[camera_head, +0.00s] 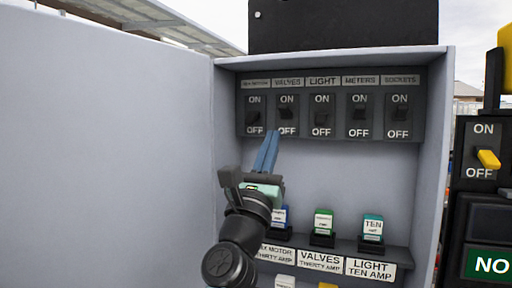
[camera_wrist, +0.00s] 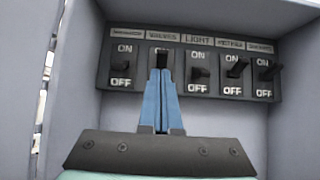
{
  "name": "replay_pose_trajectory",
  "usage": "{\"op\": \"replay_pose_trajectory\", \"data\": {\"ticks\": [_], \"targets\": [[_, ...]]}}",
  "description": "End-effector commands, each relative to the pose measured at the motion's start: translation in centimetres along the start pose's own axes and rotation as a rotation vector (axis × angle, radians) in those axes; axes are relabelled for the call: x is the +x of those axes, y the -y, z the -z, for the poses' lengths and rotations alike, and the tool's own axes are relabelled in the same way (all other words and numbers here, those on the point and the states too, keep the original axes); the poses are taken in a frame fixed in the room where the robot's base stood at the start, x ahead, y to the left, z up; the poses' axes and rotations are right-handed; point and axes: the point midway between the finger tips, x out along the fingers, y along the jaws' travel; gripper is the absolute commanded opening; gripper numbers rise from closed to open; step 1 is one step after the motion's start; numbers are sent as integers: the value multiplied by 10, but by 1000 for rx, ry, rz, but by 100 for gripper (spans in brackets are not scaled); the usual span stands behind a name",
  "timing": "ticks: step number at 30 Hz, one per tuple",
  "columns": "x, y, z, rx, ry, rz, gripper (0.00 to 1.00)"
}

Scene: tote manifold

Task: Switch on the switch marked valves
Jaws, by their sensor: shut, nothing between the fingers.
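The switch marked VALVES (camera_head: 286,112) is second from the left in a dark row of labelled switches at the back of an open grey cabinet. It also shows in the wrist view (camera_wrist: 162,61), just above the fingertips. Its OFF word is hidden there by the fingers, and I cannot tell surely which way its lever points. My gripper (camera_head: 272,136) is shut and empty, with blue fingers pointing up at the lower edge of the row. In the wrist view the fingertips (camera_wrist: 161,73) overlap the VALVES switch from below; contact is unclear.
The leftmost switch (camera_head: 254,118) and the LIGHT switch (camera_head: 322,118) stand close on either side. METERS (camera_head: 359,114) and SOCKETS (camera_head: 400,114) are farther right. Coloured fuses (camera_head: 323,221) stand on a shelf (camera_head: 400,252) below. The cabinet's right wall (camera_head: 433,170) bounds the space.

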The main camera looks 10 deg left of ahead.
Motion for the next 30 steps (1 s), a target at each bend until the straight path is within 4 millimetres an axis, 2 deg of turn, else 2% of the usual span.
{"op": "replay_pose_trajectory", "data": {"ticks": [15, 21, 30], "targets": [[-39, 0, -52, 0, 0, 0, 0], [-48, 1, -62, -3, -1, 0, 0], [-50, 2, -64, -6, -3, 1, 0]]}}
